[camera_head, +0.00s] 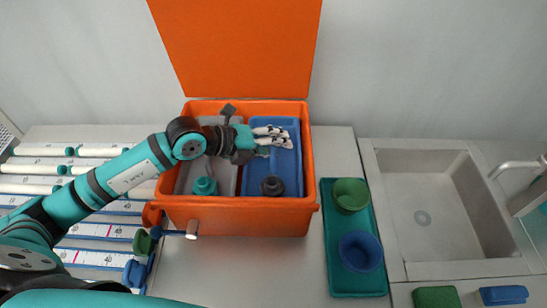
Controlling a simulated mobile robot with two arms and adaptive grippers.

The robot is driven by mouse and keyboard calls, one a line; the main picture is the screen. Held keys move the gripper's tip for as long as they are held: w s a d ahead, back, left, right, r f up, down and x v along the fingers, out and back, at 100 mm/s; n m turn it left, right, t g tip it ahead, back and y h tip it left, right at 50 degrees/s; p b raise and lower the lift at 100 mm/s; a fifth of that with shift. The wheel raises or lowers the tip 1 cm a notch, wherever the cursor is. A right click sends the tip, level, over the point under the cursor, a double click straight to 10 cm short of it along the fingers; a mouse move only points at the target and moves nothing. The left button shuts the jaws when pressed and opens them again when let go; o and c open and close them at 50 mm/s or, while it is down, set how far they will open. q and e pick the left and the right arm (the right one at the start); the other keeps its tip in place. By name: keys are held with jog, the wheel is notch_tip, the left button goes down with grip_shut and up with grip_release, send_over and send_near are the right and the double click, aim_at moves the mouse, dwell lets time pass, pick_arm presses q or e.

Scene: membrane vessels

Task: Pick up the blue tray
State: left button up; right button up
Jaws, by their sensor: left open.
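The blue tray (258,182) lies in the right half of an open orange box (235,215). A dark round knob or vessel (272,186) stands in the tray's near part. My left gripper (283,138) reaches in from the left over the box, with its fingers over the far part of the blue tray. The fingers are apart, and nothing shows held between them. Whether they touch the tray I cannot tell. The gripper hides part of the tray's far end. My right gripper is not in view.
A grey tray (184,181) with a teal vessel (205,186) fills the box's left half. The orange lid (238,50) stands open behind. Right are a green tray (340,220) with green and blue bowls, and a sink (440,210). White tubes lie left.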

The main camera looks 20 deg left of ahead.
pick_arm(q)
jog(key=shift+c, duration=0.4)
grip_shut()
jog(key=shift+a+r, duration=0.1)
jog(key=shift+a, duration=0.05)
